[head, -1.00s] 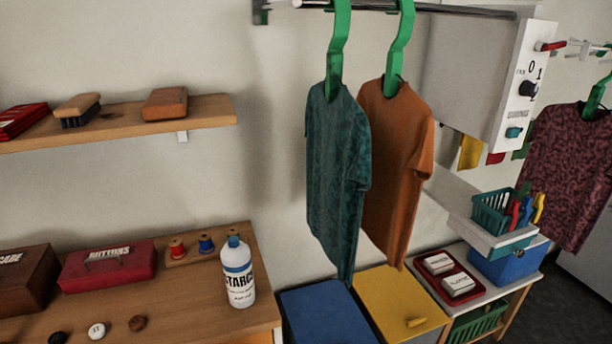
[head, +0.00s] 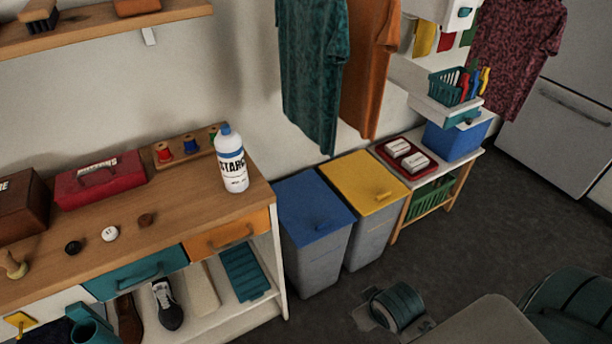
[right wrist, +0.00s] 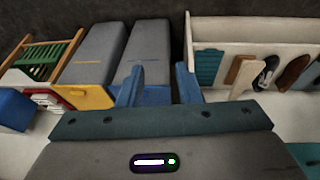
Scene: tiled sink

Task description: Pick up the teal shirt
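The teal shirt (head: 312,80) hangs at the top middle of the head view, its upper part and hanger cut off by the top edge. It is left of the orange shirt (head: 368,70) and partly overlaps it. No gripper touches the teal shirt. My right gripper (right wrist: 158,84) shows in the right wrist view with its two blue fingers apart and nothing between them. In the head view, links that look like my right arm are at the bottom right, well below the shirts. My left gripper is not in view.
A blue-lidded bin (head: 312,205) and a yellow-lidded bin (head: 365,185) stand below the shirts. A starch bottle (head: 232,165) stands near the right end of the wooden counter (head: 190,215). A low stand with a red tray (head: 380,152) is right of the bins.

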